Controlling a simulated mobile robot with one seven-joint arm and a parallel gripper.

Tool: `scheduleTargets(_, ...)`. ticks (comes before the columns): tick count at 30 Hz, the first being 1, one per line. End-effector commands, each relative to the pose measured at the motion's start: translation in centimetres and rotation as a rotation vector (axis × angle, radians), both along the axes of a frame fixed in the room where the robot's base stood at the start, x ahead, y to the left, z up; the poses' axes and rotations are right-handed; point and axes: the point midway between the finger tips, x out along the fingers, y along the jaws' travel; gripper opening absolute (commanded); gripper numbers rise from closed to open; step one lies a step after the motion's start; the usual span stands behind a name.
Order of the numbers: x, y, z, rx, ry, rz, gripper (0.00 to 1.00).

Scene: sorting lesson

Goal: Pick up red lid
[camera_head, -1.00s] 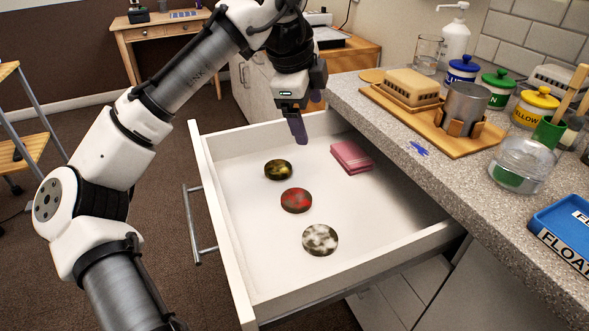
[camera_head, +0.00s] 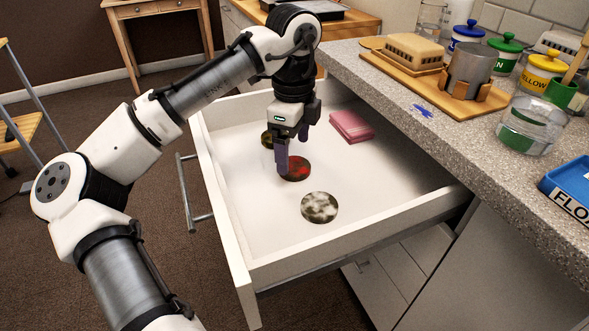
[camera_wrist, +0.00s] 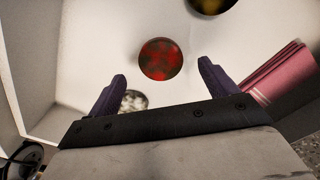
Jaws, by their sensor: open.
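The red lid (camera_head: 296,169) is a round disc with dark blotches, lying on the white floor of the open drawer (camera_head: 262,262). My gripper (camera_head: 291,157) points down inside the drawer, over the red lid, and one finger hides part of the lid's left side. In the wrist view the red lid (camera_wrist: 160,59) shows whole, beyond the fingertips and roughly between them. My gripper (camera_wrist: 162,72) is open with nothing between its purple fingers. How high the fingertips are above the lid, I cannot tell exactly.
A white-blotched lid (camera_head: 319,207) lies nearer in the drawer. A yellow-blotched lid (camera_head: 266,139) lies farther back, partly behind my gripper. A pink stack (camera_head: 351,126) lies at the drawer's right side. Drawer walls surround them, with the counter (camera_head: 430,110) to the right.

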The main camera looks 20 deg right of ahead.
Motion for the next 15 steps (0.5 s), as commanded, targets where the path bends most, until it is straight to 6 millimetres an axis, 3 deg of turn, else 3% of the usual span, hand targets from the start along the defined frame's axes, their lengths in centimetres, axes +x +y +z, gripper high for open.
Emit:
scheduleTargets(6, -0.1, -0.1, -3.2, 0.001, 0.0, 0.001, 0.85)
scheduleTargets(15, -0.1, -0.2, -3.5, -0.001, 0.0, 0.0, 0.85)
